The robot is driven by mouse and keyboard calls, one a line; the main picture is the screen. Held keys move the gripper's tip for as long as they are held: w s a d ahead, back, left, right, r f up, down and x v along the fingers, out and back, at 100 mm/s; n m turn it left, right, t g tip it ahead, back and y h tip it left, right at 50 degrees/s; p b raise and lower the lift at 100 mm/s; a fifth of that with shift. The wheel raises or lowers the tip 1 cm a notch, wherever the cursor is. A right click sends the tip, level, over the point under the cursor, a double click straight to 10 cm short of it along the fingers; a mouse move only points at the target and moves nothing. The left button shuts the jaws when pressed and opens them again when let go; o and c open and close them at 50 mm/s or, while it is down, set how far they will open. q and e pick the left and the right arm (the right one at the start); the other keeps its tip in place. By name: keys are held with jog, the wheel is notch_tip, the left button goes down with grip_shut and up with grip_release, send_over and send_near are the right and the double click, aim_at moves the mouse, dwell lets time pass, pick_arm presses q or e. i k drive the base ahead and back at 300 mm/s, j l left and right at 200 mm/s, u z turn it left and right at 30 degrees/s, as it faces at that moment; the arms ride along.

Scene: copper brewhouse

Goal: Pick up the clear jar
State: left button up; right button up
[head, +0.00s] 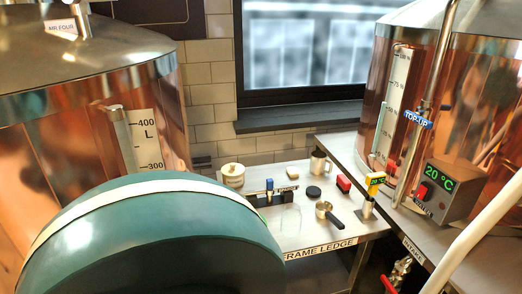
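Small items stand on the steel ledge marked "FRAME LEDGE" (297,237). Among them are a cream lidded pot (231,175), a metal mug (319,163) and a small pan or scoop with a dark handle (325,210). Neither of my grippers shows. A large teal rounded shape with a white band fills the lower left and hides what is behind it.
A copper vessel (70,110) stands at left, another (366,125) at right with a temperature box (447,190).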

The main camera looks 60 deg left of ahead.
aim_at(291, 216)
jog(key=u, duration=1.8)
jog(key=l, duration=0.25)
jog(key=k+u, duration=0.05)
